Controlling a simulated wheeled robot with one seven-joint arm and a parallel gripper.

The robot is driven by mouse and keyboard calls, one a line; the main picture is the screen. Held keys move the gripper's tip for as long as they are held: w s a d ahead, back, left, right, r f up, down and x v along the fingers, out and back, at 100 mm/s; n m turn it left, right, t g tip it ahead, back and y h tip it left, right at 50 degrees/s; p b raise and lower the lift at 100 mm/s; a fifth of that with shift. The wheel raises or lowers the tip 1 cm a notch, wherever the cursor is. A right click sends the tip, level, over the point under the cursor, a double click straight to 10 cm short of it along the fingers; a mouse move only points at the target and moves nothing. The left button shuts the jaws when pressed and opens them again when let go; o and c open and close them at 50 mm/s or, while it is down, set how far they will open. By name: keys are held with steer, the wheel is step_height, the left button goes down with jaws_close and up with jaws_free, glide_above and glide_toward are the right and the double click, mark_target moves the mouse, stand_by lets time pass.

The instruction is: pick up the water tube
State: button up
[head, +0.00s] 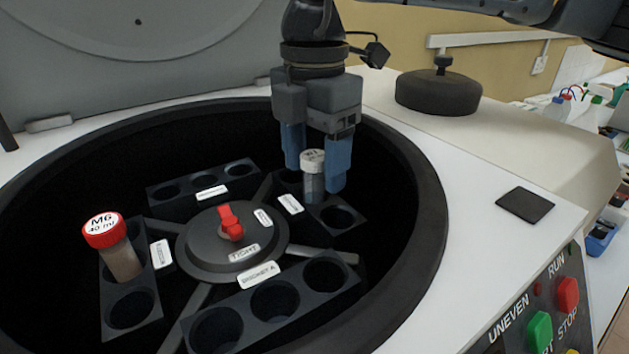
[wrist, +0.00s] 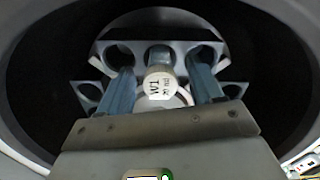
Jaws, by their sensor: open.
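The water tube (head: 313,187) has a white cap and a clear body. It stands upright in the rack at the back right of the centrifuge rotor, though its lower end is partly hidden. In the wrist view its cap (wrist: 161,86), marked W1, is seen from above. My gripper (head: 316,168) is open with its blue fingers pointing down, one on each side of the tube. The wrist view shows the fingers of my gripper (wrist: 162,88) with gaps beside the cap, so they look apart from it.
A red-capped tube (head: 112,248) marked M6 stands in the left rack. The front rack (head: 272,302) and back rack (head: 204,184) have empty holes. A red knob (head: 230,222) rises at the rotor's centre. The bowl's dark rim (head: 432,215) surrounds everything; the raised lid (head: 140,55) stands behind.

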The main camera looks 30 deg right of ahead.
steer(key=shift+f, duration=0.8)
steer(key=shift+c, duration=0.2)
steer(key=c, duration=1.1)
